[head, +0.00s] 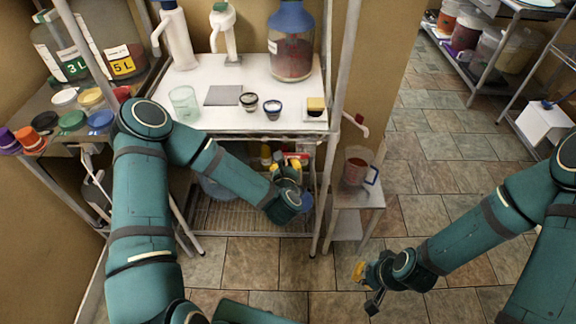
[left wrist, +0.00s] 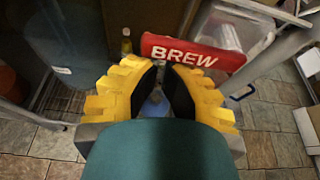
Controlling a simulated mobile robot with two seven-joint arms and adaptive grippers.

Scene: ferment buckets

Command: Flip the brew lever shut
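A red bar marked BREW (left wrist: 193,53) in white letters lies just beyond my left fingertips in the left wrist view. In the head view, a small red and white part (head: 297,156) shows beside my left gripper (head: 285,169), under the white counter. My left gripper's yellow fingers (left wrist: 161,72) have dark pads with a narrow gap between them and nothing held. Whether they touch the bar is unclear. The bar's mount and hinge are hidden. My right gripper (head: 364,287) is low over the floor, fingers apart and empty.
The white counter (head: 215,110) above my left gripper holds cups and a blue-topped jug (head: 292,45). A rack post (head: 342,100) stands close right. A measuring jug (head: 357,168) sits on a small stand (head: 362,195). Open tiled floor (head: 425,215) lies at the right.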

